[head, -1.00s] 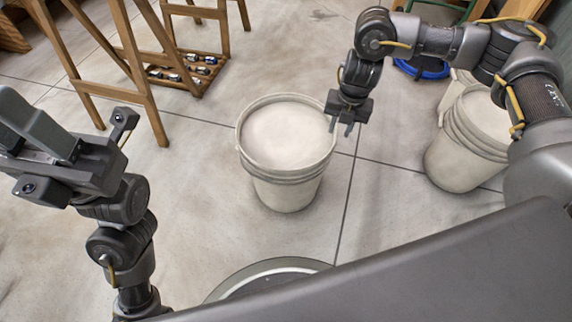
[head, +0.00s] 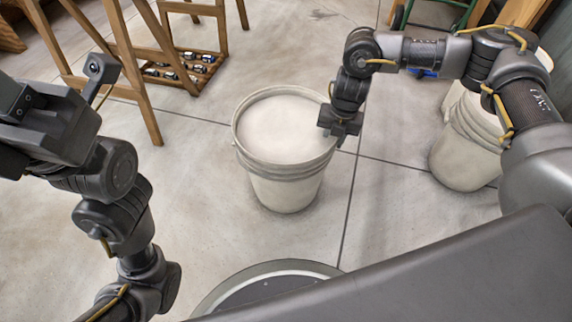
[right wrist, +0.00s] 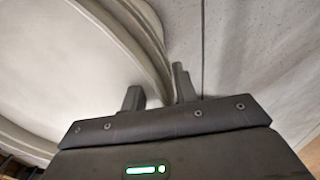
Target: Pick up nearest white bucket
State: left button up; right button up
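The nearest white bucket (head: 285,180) stands upright on the floor in the middle of the head view, with its pale round top and rim showing. My right gripper (head: 341,130) is at the right side of its rim; its fingertips are hidden in the head view. In the right wrist view, the two fingers (right wrist: 159,92) are apart, one on each side of the bucket's rim (right wrist: 140,40). Firm contact cannot be made out. My left gripper (head: 20,110) is at the left edge of the head view, away from the bucket, with its fingers largely cut off.
Another white bucket (head: 463,150) stands at the right, partly behind my right arm, with more white behind it. A wooden stool (head: 138,75) and a low wooden rack (head: 195,70) with small items are at the upper left. Floor around the near bucket is clear.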

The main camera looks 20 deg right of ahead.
grip_shut()
dwell(1.3)
jog(key=shift+r, duration=0.1)
